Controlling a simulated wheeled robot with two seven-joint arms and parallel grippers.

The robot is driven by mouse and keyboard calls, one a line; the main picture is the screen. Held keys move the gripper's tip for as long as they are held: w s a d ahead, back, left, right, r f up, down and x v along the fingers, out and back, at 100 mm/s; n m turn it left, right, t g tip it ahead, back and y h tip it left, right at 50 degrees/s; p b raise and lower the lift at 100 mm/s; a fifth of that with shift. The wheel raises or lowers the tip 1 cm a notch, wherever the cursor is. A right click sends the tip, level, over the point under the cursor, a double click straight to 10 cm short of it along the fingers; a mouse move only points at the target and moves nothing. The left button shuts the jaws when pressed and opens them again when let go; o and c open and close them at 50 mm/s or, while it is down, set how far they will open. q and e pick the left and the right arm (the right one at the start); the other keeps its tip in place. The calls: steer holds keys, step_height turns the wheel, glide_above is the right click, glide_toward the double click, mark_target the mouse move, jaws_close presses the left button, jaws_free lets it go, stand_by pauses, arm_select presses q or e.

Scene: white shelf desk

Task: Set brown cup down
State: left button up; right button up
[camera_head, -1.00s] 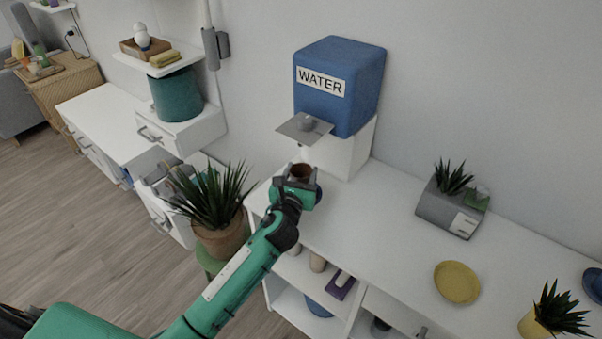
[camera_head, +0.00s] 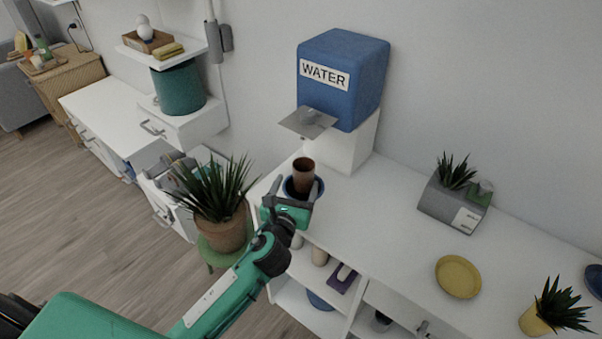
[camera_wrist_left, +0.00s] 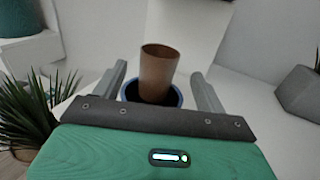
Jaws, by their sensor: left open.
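The brown cup (camera_head: 303,172) stands in a blue bowl (camera_head: 316,189) on the white desk, in front of the water dispenser. In the left wrist view the cup (camera_wrist_left: 158,72) rises from the blue bowl (camera_wrist_left: 178,97), tilted slightly in the picture; its base is hidden inside the bowl. My left gripper (camera_head: 291,189) is open just in front of the cup. In the left wrist view its fingers (camera_wrist_left: 160,78) are wide apart, one on each side, with clear gaps to the cup. My right gripper is out of view.
The blue water dispenser (camera_head: 343,78) with its metal plate (camera_head: 308,122) stands behind the cup. A potted plant (camera_head: 220,232) is left of my arm. A grey planter (camera_head: 438,208) and a yellow plate (camera_head: 458,277) are to the right. The desk between is clear.

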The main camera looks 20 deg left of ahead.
arm_select(q)
steer(key=s, duration=0.4)
steer(key=shift+s+d, duration=0.1)
steer(key=shift+s, duration=0.1)
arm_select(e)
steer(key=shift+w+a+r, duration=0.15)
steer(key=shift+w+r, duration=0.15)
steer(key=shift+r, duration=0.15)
